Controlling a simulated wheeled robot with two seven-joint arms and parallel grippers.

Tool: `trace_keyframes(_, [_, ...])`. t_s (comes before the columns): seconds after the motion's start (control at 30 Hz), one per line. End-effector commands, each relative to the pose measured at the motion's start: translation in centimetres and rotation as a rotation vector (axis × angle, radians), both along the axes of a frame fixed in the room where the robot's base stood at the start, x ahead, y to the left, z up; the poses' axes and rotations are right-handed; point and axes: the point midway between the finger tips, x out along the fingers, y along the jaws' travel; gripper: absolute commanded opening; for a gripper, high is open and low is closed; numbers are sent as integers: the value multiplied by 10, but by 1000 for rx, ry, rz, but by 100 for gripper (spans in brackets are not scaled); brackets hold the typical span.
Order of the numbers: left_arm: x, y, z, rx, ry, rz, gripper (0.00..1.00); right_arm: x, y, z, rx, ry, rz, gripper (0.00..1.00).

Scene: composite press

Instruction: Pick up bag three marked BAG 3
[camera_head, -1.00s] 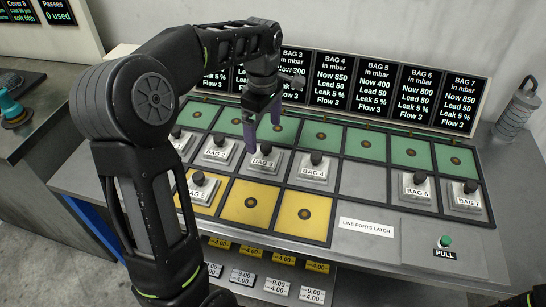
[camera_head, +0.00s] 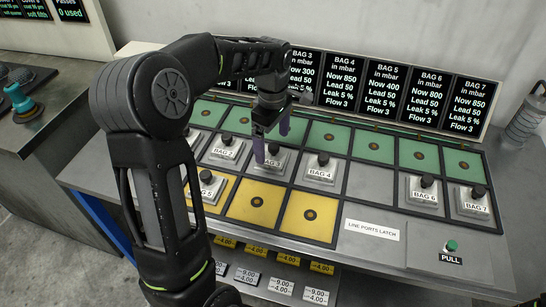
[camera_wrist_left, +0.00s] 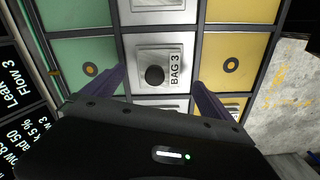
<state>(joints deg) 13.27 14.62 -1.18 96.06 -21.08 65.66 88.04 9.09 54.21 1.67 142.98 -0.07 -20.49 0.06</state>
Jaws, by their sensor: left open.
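Bag three is a square silver block (camera_head: 279,165) with a black knob and a BAG 3 label, in the middle grey row of the panel. In the left wrist view the BAG 3 block (camera_wrist_left: 146,58) lies between my fingers, its black knob a little above the gripper body. My left gripper (camera_head: 271,143) is open, with two purple fingers just over the block. One finger covers part of its label in the head view. The fingers also show in the wrist view (camera_wrist_left: 157,88), one on each side of the knob, empty. My right gripper is not seen.
The BAG 4 block (camera_head: 320,175) stands to the right, and the BAG 2 block (camera_head: 225,153) to the left. Green pads (camera_head: 328,137) lie behind and yellow pads (camera_head: 257,201) in front. Black readout screens (camera_head: 381,90) rise at the back.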

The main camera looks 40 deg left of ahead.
Motion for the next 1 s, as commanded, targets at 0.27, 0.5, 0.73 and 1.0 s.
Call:
trace_keyframes(0.27, [0, -1, -36, -1, 2, 0, 97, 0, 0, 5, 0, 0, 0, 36])
trace_keyframes(0.5, [0, -1, -38, -1, -1, 0, 97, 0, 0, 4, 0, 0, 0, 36])
trace_keyframes(0.73, [0, 0, -38, -1, 0, 0, 97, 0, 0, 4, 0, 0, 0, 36])
trace_keyframes(1.0, [0, 0, -38, -1, 0, 0, 88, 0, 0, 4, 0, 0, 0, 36])
